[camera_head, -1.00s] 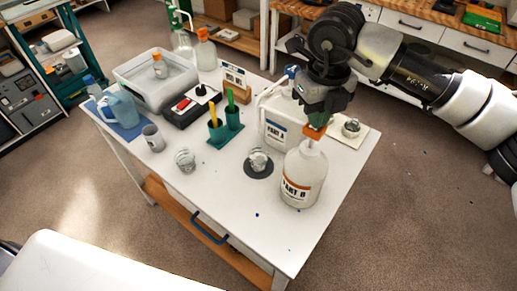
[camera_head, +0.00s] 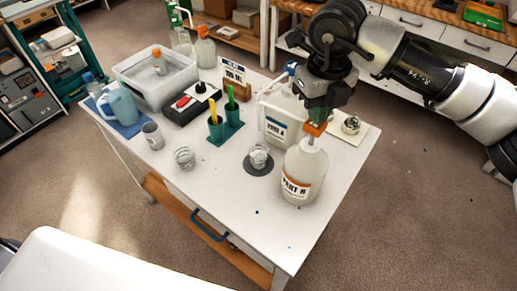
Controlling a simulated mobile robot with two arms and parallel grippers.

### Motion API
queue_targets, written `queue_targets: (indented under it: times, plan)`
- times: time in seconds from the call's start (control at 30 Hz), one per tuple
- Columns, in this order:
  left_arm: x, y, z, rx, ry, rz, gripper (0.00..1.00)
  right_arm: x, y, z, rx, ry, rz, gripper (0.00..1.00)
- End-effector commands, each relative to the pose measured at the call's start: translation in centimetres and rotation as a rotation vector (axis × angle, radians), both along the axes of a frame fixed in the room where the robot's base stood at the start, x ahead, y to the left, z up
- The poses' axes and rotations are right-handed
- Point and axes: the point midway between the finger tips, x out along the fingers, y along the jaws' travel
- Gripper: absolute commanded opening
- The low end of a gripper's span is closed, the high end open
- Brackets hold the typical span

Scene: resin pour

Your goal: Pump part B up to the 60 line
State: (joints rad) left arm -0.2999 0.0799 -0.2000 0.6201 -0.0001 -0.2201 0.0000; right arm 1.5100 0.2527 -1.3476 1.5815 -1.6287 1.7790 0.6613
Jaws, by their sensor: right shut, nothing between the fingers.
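The part B bottle (camera_head: 304,176) stands upright near the right front of the white table, with an orange pump head (camera_head: 315,128) on top. My right gripper (camera_head: 316,117) is directly above the pump head, fingers shut and pointing down, at or touching its top. A clear cup (camera_head: 259,156) stands on a dark round mat (camera_head: 258,169) just left of the bottle. The cup's lines and fill level are too small to read. The part A jug (camera_head: 277,130) stands behind the bottle. My left gripper is not in view.
Another clear cup (camera_head: 184,157) stands to the left. Behind are a teal stirrer holder (camera_head: 224,131), a black and red device (camera_head: 191,107), a grey tub (camera_head: 128,76) and a blue pitcher (camera_head: 121,106). The table's front is clear apart from small blue specks.

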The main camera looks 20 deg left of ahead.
Motion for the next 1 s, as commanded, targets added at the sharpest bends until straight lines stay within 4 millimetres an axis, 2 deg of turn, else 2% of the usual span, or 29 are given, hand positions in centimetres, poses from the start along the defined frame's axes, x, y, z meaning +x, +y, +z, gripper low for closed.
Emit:
queue_targets:
  times: [0.5, 0.73, 1.0]
  plan:
    - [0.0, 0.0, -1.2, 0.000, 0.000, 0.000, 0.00, 0.0, 0.0, -1.4, 0.000, 0.000, 0.000, 0.00]
    - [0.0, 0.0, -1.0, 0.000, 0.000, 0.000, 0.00, 0.0, 0.0, -1.1, 0.000, 0.000, 0.000, 0.00]
    - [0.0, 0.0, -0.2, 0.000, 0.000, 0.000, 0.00, 0.0, 0.0, 0.7, 0.000, 0.000, 0.000, 0.00]
